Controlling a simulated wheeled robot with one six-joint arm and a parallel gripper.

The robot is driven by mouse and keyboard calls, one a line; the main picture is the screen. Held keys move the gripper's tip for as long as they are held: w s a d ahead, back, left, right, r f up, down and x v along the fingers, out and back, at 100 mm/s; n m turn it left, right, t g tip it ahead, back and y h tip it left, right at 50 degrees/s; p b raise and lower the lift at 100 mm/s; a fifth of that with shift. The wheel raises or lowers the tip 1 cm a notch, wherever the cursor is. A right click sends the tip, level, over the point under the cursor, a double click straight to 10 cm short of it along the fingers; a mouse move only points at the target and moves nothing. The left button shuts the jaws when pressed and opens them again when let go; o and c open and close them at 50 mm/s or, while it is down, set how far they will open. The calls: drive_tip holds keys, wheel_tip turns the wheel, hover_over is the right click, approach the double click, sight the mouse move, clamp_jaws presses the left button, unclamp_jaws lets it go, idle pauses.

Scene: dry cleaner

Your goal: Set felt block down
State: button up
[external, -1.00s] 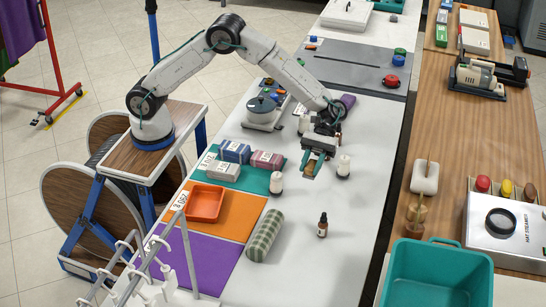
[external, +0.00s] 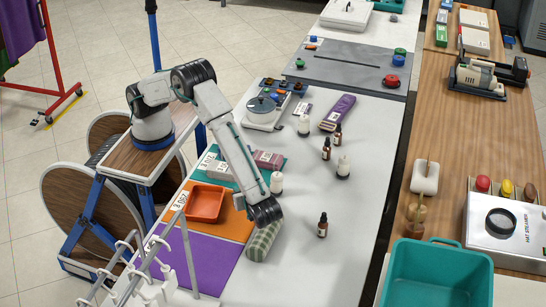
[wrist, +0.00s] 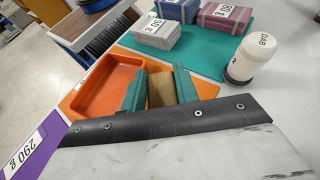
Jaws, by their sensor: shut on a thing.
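My gripper (wrist: 160,88) shows in the wrist view with its two green fingers shut on a tan-brown felt block (wrist: 161,90). The block is over the orange mat (wrist: 208,88), just right of the orange tray (wrist: 92,113). I cannot tell whether its underside touches the mat. In the external view, my wrist hangs above the right edge of the orange mat (external: 232,224), near the rolled checked cloth (external: 258,246). It hides the fingers and the block there.
The teal mat (wrist: 208,57) behind bears several weighted bundles. A white dabber bottle (wrist: 252,53) stands right of the block. The purple mat (external: 200,262) lies in front. A dark dropper bottle (external: 322,226) stands on the white table, with clear room around it.

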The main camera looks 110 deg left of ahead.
drive_tip(key=s+d+r+m+t+h, duration=0.1)
drive_tip(key=d+r+m+t+h, duration=0.3)
drive_tip(key=d+m+t, duration=0.6)
drive_tip(key=s+d+r+m+t+h, duration=0.1)
drive_tip(key=d+r+m+t, duration=0.4)
drive_tip(key=d+m+t, duration=0.5)
drive_tip(key=shift+m+t, duration=0.6)
drive_tip(key=shift+m, duration=0.1)
drive_tip(key=f, duration=0.3)
drive_tip(key=a+f, duration=0.1)
drive_tip(key=f, duration=0.2)
drive_tip(key=w+f, duration=0.1)
drive_tip(key=f, duration=0.2)
drive_tip(key=shift+a+f, duration=0.15)
drive_tip(key=shift+a, duration=0.1)
drive_tip(key=w+d, duration=0.2)
drive_tip(key=w, duration=0.2)
drive_tip(key=w+d+f, duration=0.1)
drive_tip(key=w+d, duration=0.2)
drive_tip(key=w, duration=0.1)
drive_tip(key=w+d, duration=0.3)
drive_tip(key=w, duration=0.1)
drive_tip(key=shift+w+d+f, duration=0.2)
drive_tip(key=shift+w+f, duration=0.05)
drive_tip(key=shift+w, duration=0.15)
drive_tip(key=shift+s+f, duration=0.1)
drive_tip(key=shift+f, duration=1.6)
drive_tip(key=o, duration=1)
drive_tip(key=shift+f, duration=0.1)
drive_tip(key=shift+c, duration=0.2)
